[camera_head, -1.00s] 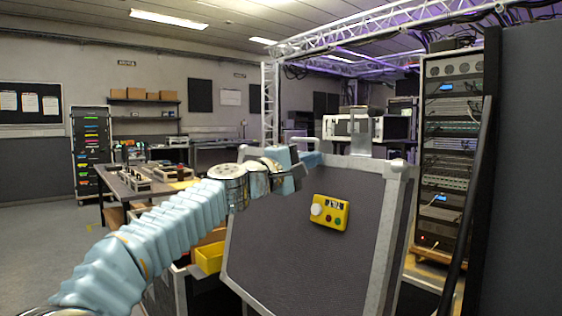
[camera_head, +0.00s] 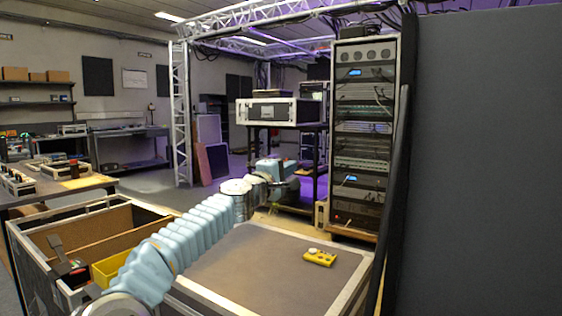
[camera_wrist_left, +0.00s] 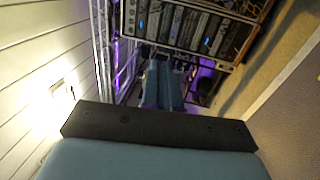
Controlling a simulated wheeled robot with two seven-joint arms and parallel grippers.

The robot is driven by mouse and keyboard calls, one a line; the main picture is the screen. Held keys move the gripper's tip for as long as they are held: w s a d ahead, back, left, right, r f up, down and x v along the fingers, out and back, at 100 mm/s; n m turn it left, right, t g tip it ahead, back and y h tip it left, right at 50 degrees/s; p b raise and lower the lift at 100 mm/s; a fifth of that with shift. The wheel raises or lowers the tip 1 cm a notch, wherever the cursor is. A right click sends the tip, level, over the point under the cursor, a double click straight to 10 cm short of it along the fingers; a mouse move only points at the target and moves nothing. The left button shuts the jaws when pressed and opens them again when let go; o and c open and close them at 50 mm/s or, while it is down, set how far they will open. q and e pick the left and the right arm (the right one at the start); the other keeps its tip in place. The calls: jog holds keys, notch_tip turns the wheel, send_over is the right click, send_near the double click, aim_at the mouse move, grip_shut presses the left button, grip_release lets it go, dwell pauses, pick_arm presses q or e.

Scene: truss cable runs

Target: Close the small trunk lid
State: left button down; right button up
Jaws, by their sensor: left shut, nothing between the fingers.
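The small trunk lid (camera_head: 262,262) is a dark panel with pale metal edging, lying nearly flat at the lower middle of the head view. A yellow box with buttons (camera_head: 319,258) sits on it. Whether the lid rests fully on its rim I cannot tell. My left gripper (camera_head: 289,178) is shut and empty, above and beyond the lid's far edge; a gap to the lid is hard to judge. Its blue fingers show in the left wrist view (camera_wrist_left: 162,88), with the lid's edge likely at right. My arm hides the lid's left edge. My right gripper is out of view.
An open case (camera_head: 110,205) with compartments and a yellow bin (camera_head: 112,266) lies left of the lid. A tall dark panel (camera_head: 485,160) stands close on the right. An equipment rack (camera_head: 362,130) stands behind. A workbench (camera_head: 95,184) is at left.

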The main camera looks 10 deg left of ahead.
pick_arm(q)
jog(key=shift+g+y, duration=0.3)
jog(key=shift+g, duration=0.4)
jog(key=shift+w+d+f+p, duration=0.3)
jog(key=shift+w+f, duration=0.2)
jog(key=shift+w, duration=0.15)
jog(key=shift+w+d+f+p, duration=0.15)
jog(key=shift+w+d+f, duration=0.25)
jog(key=shift+w, duration=0.3)
jog(key=shift+w+d+f+p, duration=0.25)
jog(key=shift+w+f, duration=0.3)
jog(key=shift+w, duration=0.1)
